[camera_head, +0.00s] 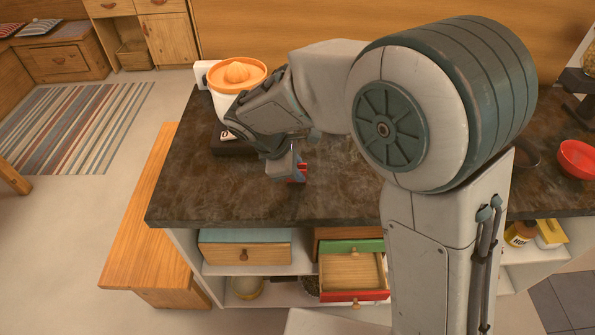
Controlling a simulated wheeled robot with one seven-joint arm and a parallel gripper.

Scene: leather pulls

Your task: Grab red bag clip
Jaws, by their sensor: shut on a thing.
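The red bag clip (301,168) shows as a small red patch at the end of my gripper (294,178). My gripper points down over the dark stone counter, left of the middle of the view. It is shut on the clip. The fingers hide most of the clip. I cannot tell whether the clip still touches the counter.
A white juicer with an orange top (236,75) stands behind my gripper, close to my arm. A red bowl (577,158) is at the far right. An open drawer (353,272) sticks out below. The counter (215,185) is clear at front left.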

